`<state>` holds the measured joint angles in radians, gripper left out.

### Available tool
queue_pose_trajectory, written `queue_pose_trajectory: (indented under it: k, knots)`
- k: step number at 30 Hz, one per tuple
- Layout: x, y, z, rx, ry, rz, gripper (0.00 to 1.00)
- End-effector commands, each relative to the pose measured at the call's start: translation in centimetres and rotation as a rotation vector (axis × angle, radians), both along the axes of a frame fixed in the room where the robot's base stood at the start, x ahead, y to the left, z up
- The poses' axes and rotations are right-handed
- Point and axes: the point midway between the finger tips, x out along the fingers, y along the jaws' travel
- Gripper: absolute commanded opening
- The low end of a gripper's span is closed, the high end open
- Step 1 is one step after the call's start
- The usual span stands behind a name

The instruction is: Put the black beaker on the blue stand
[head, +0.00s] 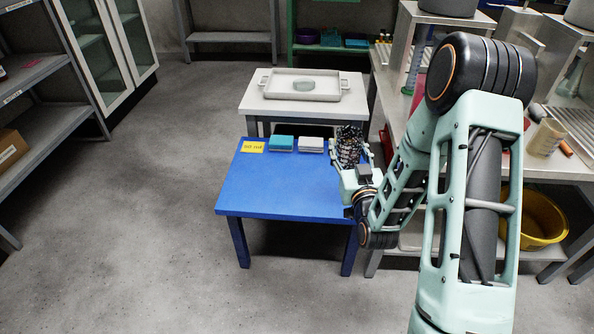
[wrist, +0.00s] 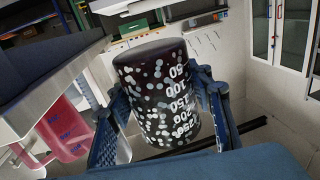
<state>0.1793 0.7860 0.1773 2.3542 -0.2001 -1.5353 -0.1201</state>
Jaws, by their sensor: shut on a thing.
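The black beaker (head: 348,142) has white speckles and white volume numbers. It is between the fingers of my gripper (head: 352,162), at the back right corner of the blue stand (head: 270,187), a low blue table. In the wrist view the beaker (wrist: 158,108) fills the middle, with a dark blue finger of my gripper (wrist: 160,92) on each side, closed on it. I cannot tell whether its base touches the stand or hangs above or beside it. My gripper hides part of the beaker in the head view.
A yellow label (head: 252,147), a teal box (head: 281,143) and a pale box (head: 311,145) lie along the stand's back edge. A white table (head: 247,104) with a tray (head: 337,91) stands behind. A workbench (head: 567,164) is at right. The stand's front and middle are clear.

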Motion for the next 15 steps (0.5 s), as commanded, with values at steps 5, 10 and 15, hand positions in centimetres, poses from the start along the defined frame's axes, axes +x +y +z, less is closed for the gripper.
queue_pose_trajectory:
  k: [5,10,15]
  knots:
    - [-0.3,1.7,-3.1,0.004,0.005,0.062,0.2]
    - [-1.0,3.6,-5.6,0.006,0.003,0.126,0.2]
    - [-1.8,5.8,-7.6,0.008,0.002,0.183,0.2]
